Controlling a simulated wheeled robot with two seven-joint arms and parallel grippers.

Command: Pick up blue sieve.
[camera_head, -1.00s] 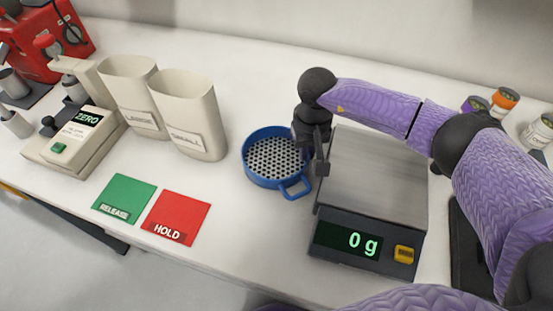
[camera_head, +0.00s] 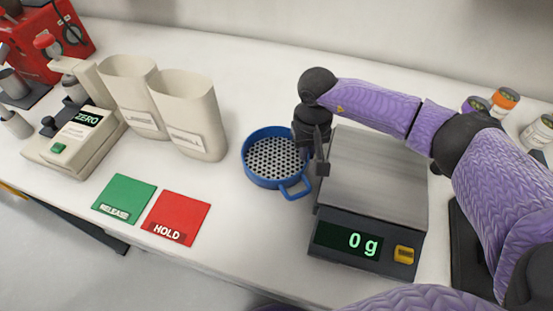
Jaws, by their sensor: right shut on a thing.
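The blue sieve (camera_head: 252,176) is a round blue ring with a grey perforated bottom and a small loop handle at its front right. It stands on the white counter, just left of the scale. My right gripper (camera_head: 321,160) points down at the sieve's right rim and is shut on that rim. The fingertips partly overlap the rim in the picture. I cannot tell whether the sieve is off the counter. My left gripper is not in view.
The scale (camera_head: 380,180) reads 0 g, close on the right. Two cream bins, large (camera_head: 131,85) and small (camera_head: 190,105), stand at the left. Green (camera_head: 124,196) and red (camera_head: 178,212) pads lie in front. A ZERO device (camera_head: 75,140) and several jars stand farther out.

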